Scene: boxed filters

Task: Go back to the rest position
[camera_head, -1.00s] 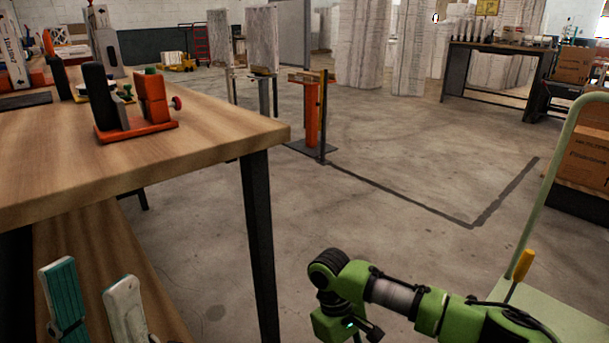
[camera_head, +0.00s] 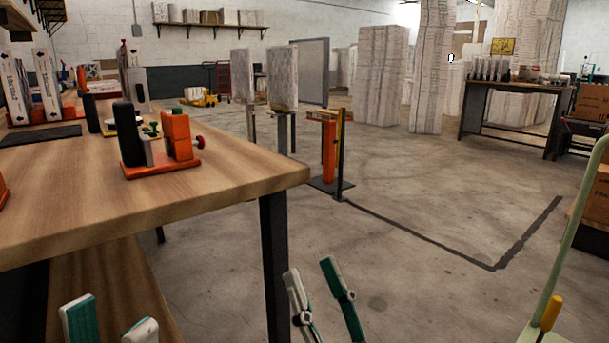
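My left gripper (camera_head: 110,314) is at the bottom left, in front of the wooden workbench. Its two white and teal fingers stand apart with nothing seen between them, so it is open. My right gripper (camera_head: 312,270) is at the bottom middle, just right of the bench's dark front leg. Its fingers are spread, open and empty. Both grippers point up and are cut off by the lower picture edge. Neither appears to touch anything.
The workbench (camera_head: 225,180) fills the left, with an orange and black fixture (camera_head: 163,140) near its corner and white boxes (camera_head: 47,85) further back. A cart's pale green rail (camera_head: 568,245) stands at right. Open concrete floor (camera_head: 420,260) lies between them.

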